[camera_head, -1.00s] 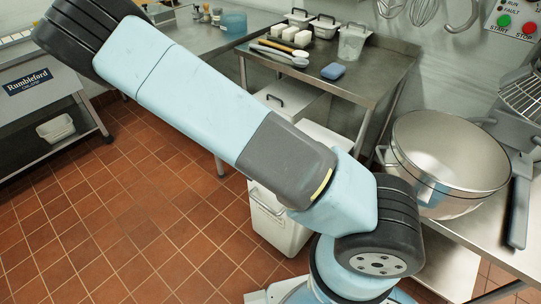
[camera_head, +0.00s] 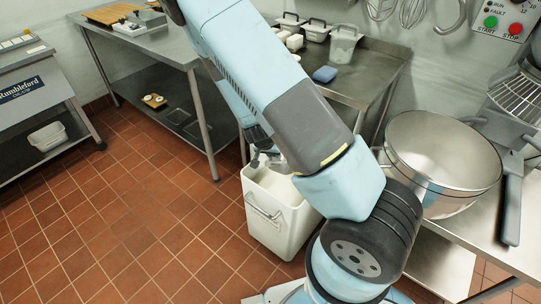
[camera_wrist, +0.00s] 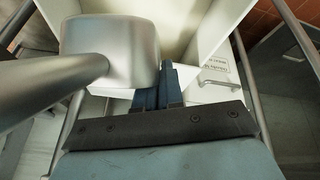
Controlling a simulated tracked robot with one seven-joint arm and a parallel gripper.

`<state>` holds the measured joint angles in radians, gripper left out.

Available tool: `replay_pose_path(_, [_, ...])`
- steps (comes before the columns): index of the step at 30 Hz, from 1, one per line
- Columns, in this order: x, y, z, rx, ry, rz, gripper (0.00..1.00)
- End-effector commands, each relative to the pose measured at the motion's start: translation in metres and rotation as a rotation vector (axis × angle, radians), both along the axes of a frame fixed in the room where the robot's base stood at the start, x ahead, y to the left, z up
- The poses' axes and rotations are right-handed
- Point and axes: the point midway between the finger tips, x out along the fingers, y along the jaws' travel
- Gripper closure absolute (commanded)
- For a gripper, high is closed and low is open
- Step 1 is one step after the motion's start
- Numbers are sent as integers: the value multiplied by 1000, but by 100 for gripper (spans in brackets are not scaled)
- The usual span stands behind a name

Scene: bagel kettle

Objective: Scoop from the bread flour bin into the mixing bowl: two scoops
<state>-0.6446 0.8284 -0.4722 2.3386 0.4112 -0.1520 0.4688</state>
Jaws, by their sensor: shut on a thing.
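The white flour bin (camera_head: 268,228) stands on the floor below the back table, its top open and pale flour (camera_head: 284,187) inside. My gripper (camera_head: 262,156) is low over the bin's back left rim, partly hidden by my arm in the head view. In the wrist view, my gripper's blue fingers (camera_wrist: 158,88) are shut beside a metal scoop (camera_wrist: 110,48), whose thick grey bar runs off to the left. The scoop hangs over the bin's opening; its contents cannot be seen. The steel mixing bowl (camera_head: 440,150) stands on the right bench; its inside looks empty where visible.
The back table (camera_head: 372,75) carries lidded tubs and a blue sponge (camera_head: 325,74). A mixer guard (camera_head: 520,95) and a grey lever (camera_head: 511,205) stand beside the bowl. A steel table (camera_head: 165,42) is at left. The tiled floor at left is clear.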

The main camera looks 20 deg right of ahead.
Motion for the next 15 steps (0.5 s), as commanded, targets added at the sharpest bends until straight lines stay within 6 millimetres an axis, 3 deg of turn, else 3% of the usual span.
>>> replay_pose_path(15, [15, -16, -66, 48, 59, -3, 100])
